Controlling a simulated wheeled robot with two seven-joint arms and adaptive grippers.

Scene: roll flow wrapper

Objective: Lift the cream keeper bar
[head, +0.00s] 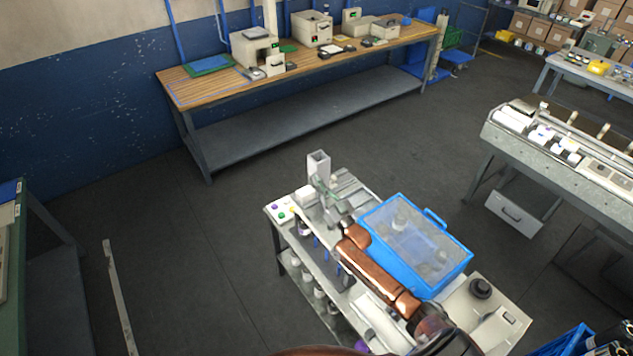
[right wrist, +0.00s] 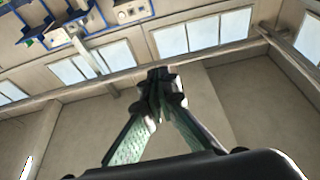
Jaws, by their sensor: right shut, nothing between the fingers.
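I cannot clearly pick out the cream keeper bar; a small cream block (head: 304,194) shows on the machine beside my right gripper, but I cannot tell whether it is the bar. My right gripper (head: 324,184) is over the left end of the flow wrapper, near a pale upright square post (head: 318,165). In the right wrist view its fingertips (right wrist: 162,80) meet with nothing between them, against the far wall and ceiling. My right arm covers part of the machine. My left gripper is not in view.
A clear-topped blue box (head: 465,265) stands right of my arm. A small panel with coloured buttons (head: 280,210) is at the machine's left end. Jars stand on the shelf below. A wooden workbench (head: 300,72) is along the back wall. The floor between is clear.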

